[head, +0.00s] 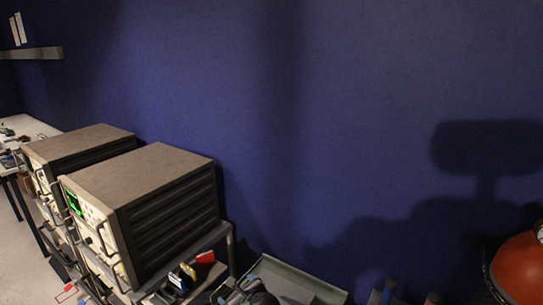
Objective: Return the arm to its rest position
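Neither of my grippers and no clear part of my arms shows in the head view. I cannot tell from this view how either arm is posed or whether a gripper holds anything.
Two boxy instruments, a nearer one (150,210) with a green screen and a farther one (75,145), stand on a metal-framed stand at left. A grey tray (297,283) holds dark items at the bottom. A rounded orange object (520,270) is at bottom right. A blue wall (330,110) stands behind.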

